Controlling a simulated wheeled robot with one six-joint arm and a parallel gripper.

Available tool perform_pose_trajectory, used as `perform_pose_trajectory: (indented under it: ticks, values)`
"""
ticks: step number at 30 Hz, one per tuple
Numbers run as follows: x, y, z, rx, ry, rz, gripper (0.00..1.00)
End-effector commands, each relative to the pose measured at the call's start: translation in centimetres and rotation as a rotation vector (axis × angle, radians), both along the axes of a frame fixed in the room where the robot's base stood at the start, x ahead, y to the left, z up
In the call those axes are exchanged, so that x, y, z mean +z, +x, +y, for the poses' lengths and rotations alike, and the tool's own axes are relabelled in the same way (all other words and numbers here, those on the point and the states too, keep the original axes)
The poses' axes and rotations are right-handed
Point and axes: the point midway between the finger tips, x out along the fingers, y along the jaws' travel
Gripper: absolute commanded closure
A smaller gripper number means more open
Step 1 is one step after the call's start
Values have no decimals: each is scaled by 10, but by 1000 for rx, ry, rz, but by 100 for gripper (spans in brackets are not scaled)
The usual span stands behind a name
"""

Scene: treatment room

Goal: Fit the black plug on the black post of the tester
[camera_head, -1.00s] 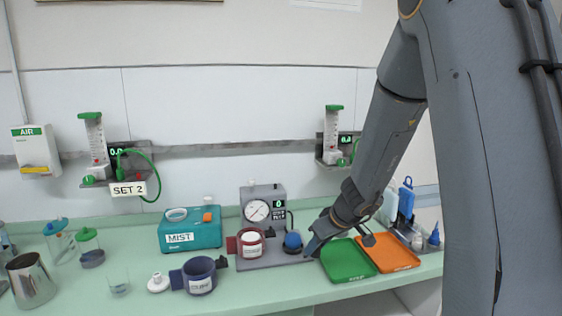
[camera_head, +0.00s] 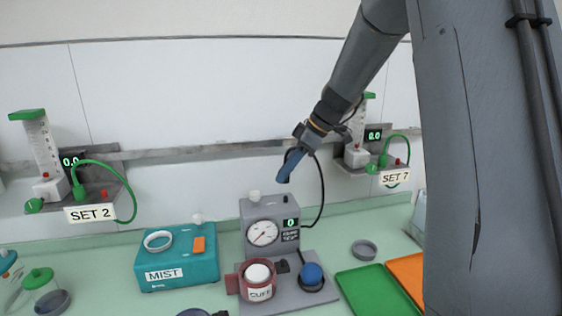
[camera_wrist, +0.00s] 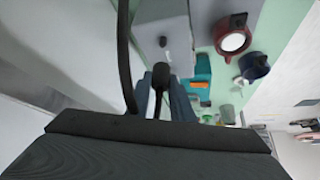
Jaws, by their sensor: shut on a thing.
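The grey tester (camera_head: 270,222) stands on the counter with a round gauge and a display reading 0. My gripper (camera_head: 286,172) is raised above and a little right of the tester, its blue fingers pointing down. In the wrist view the fingers are shut on the black plug (camera_wrist: 160,76); the head view hides the plug behind them. A black cable (camera_head: 322,190) loops from my gripper down to the tester's right side. The wrist view shows a small dark knob (camera_wrist: 162,41) on a grey body. I cannot tell whether it is the black post.
The teal MIST box (camera_head: 177,266) is left, green tray (camera_head: 365,287) and orange tray (camera_head: 409,272) right. Wall shelves SET 2 (camera_head: 90,213) and SET 7 (camera_head: 394,178) flank the open space.

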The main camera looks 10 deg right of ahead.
Motion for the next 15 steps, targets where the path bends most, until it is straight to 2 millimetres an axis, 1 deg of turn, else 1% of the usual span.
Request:
perform_pose_trajectory:
  ticks: [5,15]
  values:
    - [-1,-1,-3,4,0,0,100]
    - [-20,-1,-2,3,0,1,100]
